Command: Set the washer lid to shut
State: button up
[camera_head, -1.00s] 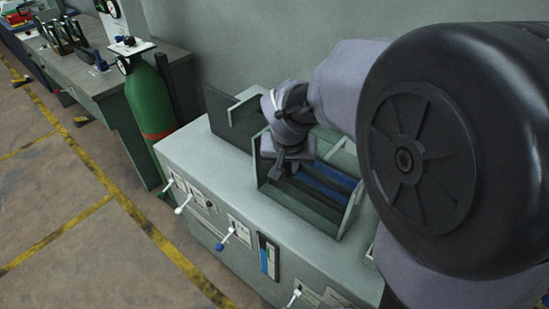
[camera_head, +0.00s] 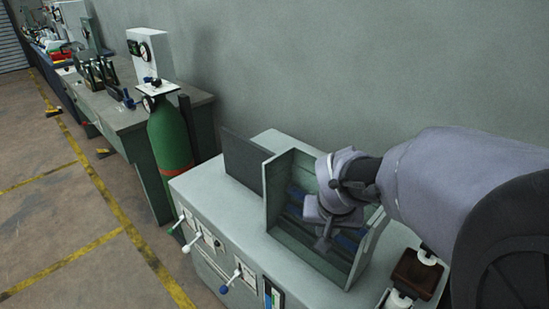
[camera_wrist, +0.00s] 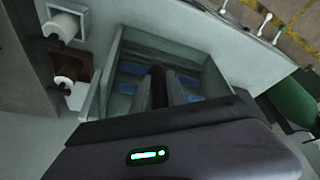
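The washer (camera_head: 225,205) is a grey-green cabinet with an open-topped box (camera_head: 278,190) on it. Dark slats and blue strips show inside the box, so its opening is uncovered. A dark flat panel (camera_head: 244,160) stands upright at the box's left; I cannot tell for sure whether it is the lid. My gripper (camera_head: 324,243) is over the box opening, pointing down. In the wrist view its fingers (camera_wrist: 166,80) are close together with nothing seen between them, over the box interior. Contact with the box is not clear.
A brown block with white rollers (camera_head: 417,272) lies right of the box. The wall is close behind.

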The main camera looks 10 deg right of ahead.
jog(key=o, duration=0.4)
jog(key=shift+s+d, duration=0.15)
jog(key=shift+s, duration=0.1)
jog(key=shift+w, duration=0.1)
jog(key=p+v, duration=0.7)
jog(key=v, duration=1)
jog(key=shift+s+r, duration=0.15)
jog(key=shift+s, duration=0.05)
jog(key=s+a+f+t+y+b, duration=0.1)
jog(key=s+a+f+y+b, duration=0.2)
jog(key=s+a, duration=0.6)
notch_tip(320, 180, down, 3)
jog(key=shift+s+a+f+t+y+b, duration=0.3)
jog(key=shift+a+t+y+b, duration=0.15)
jog(key=shift+b, duration=0.55)
